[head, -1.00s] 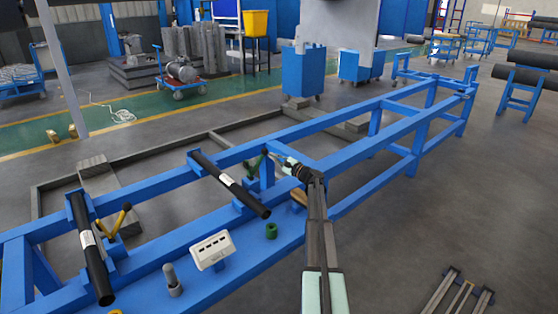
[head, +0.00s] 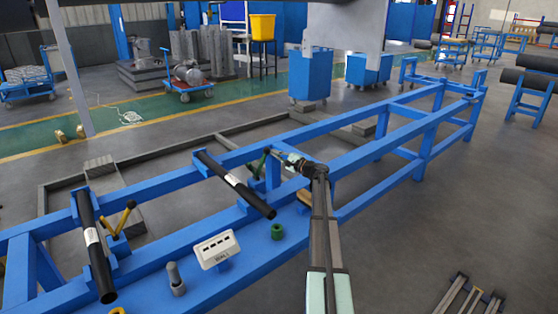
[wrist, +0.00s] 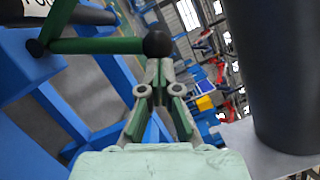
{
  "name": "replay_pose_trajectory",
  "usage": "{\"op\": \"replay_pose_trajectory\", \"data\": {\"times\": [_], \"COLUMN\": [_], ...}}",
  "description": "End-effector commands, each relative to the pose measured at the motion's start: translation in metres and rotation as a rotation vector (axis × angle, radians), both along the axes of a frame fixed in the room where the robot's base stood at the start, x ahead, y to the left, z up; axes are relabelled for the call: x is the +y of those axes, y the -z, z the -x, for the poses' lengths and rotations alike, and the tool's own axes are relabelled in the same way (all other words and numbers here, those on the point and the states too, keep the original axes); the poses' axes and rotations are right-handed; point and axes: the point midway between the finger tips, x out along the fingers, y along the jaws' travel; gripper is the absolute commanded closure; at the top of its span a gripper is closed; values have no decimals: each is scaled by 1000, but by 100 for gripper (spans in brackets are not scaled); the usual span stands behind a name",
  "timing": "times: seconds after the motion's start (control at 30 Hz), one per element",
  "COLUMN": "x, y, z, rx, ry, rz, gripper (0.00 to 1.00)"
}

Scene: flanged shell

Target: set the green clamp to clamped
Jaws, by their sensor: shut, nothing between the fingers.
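The green clamp (head: 261,164) is on the blue frame, beside the far end of the right-hand black bar (head: 234,184). In the wrist view its green arm (wrist: 95,46) runs across the upper left and ends in a black ball knob (wrist: 157,43). My gripper (head: 279,154) is at the clamp, on its right side in the head view. In the wrist view the fingertips (wrist: 157,66) are shut with nothing between them, right below the knob. I cannot tell whether they touch it. The clamp's base is partly hidden in the head view.
A yellow clamp (head: 122,219) stands by the left-hand black bar (head: 94,245). A white panel with dark slots (head: 216,249), a green ring (head: 277,231) and a grey peg (head: 175,279) are on the near blue beam. Open floor (head: 420,240) lies to the right.

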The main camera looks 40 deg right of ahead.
Motion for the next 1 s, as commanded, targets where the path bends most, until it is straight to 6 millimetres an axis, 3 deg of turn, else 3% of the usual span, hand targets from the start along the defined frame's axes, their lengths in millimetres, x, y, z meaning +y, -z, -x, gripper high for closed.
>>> {"op": "replay_pose_trajectory", "data": {"times": [0.47, 1.0], "x": [58, 126], "y": [-25, -24], "z": [3, 4], "rx": [-15, -29], "ry": [-1, -1], "rz": [452, 948], "gripper": [100, 100]}}
